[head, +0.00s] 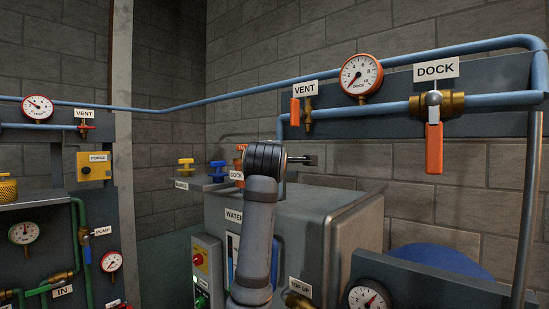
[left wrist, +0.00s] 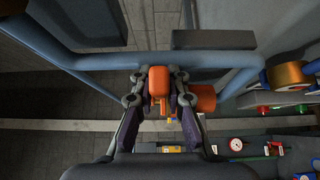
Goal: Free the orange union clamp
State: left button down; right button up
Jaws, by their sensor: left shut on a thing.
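My left gripper (left wrist: 159,92) is shut on an orange part (left wrist: 158,82) with a rounded block shape, which I take to be the union clamp's handle. The two fingers press on it from both sides, in front of the blue pipe (left wrist: 105,62). A second orange, drum-shaped piece (left wrist: 204,98) sits just right of the fingers; whether the two are joined is not clear. My right gripper is in neither view.
A grey tank cabinet (head: 310,220) stands behind my arm. The blue pipe (head: 225,92) runs above it. On the right are the orange-handled VENT valve (head: 296,112) and DOCK valve (head: 434,148). Small yellow (head: 186,164) and blue (head: 217,168) handles lie left of my wrist.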

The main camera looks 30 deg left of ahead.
pick_arm(q)
jog(key=shift+f, duration=0.3)
jog(key=c, duration=1.6)
grip_release()
jog(key=shift+o, duration=1.4)
jog(key=shift+s+r, duration=0.15)
jog(key=shift+r, duration=0.05)
jog(key=v, duration=1.2)
